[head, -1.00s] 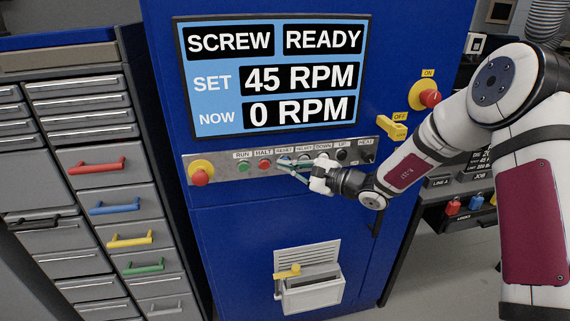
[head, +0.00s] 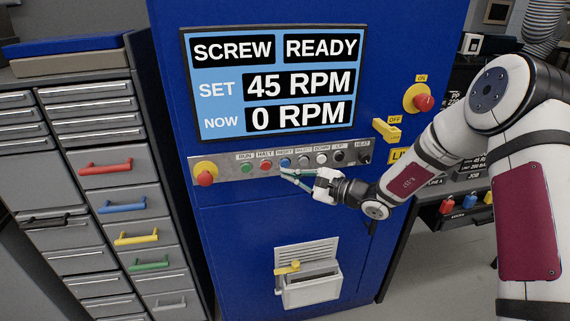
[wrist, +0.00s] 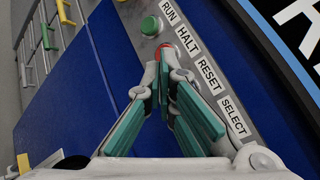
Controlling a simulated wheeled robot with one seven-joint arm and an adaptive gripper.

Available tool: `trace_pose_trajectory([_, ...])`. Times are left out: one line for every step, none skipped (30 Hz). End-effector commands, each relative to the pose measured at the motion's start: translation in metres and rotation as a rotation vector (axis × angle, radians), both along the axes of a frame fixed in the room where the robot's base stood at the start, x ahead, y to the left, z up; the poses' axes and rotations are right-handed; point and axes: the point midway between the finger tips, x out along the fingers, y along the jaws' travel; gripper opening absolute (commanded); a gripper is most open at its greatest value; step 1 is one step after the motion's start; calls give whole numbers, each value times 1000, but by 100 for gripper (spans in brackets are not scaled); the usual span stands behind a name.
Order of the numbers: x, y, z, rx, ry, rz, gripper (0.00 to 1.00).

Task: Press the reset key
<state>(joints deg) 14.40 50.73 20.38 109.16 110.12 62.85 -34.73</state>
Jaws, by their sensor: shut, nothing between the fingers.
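The blue reset key (head: 285,163) sits on the grey key strip, between the red halt key (head: 266,166) and the pale select key (head: 303,161). My gripper (head: 284,173) is shut and empty, its tips just below the reset key in the head view. I cannot tell whether they touch the strip. In the wrist view my gripper (wrist: 163,68) has its teal-padded fingers converging next to the red halt key (wrist: 168,48). There the RESET label (wrist: 209,75) shows, but the fingers hide the reset key.
The screen (head: 272,82) reads SCREW READY, SET 45 RPM, NOW 0 RPM. A green run key (head: 247,168) and a red stop knob (head: 205,173) lie to the left. A yellow handle (head: 387,131) and a red ON knob (head: 424,102) are at right.

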Motion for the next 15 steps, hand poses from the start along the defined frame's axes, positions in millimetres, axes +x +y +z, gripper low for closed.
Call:
trace_pose_trajectory([-7, -2, 2, 0, 1, 0, 0])
trace_pose_trajectory([-10, -2, 2, 0, 1, 0, 0])
trace_pose_trajectory([-13, -3, 2, 1, 2, 0, 0])
trace_pose_trajectory([-15, -4, 2, 1, 2, 0, 0])
trace_pose_trajectory([-18, -5, 2, 1, 2, 0, 0])
trace_pose_trajectory([-21, -5, 2, 2, 1, 1, 0])
trace_pose_trajectory([-23, -6, 2, 1, 1, 1, 0])
trace_pose_trajectory([-25, -6, 2, 1, 1, 1, 0])
trace_pose_trajectory([-26, -7, 2, 1, -1, 0, 0])
trace_pose_trajectory([-26, -7, 1, 1, -1, 0, 0])
trace_pose_trajectory([-26, -7, 1, 1, -1, 0, 0])
trace_pose_trajectory([-26, -7, 1, 1, -2, 0, 0])
trace_pose_trajectory([-26, -7, 0, 1, -2, 0, 0])
trace_pose_trajectory([-25, -7, 0, 1, -2, 0, 0])
trace_pose_trajectory([-25, -7, 0, 1, -2, 0, 0])
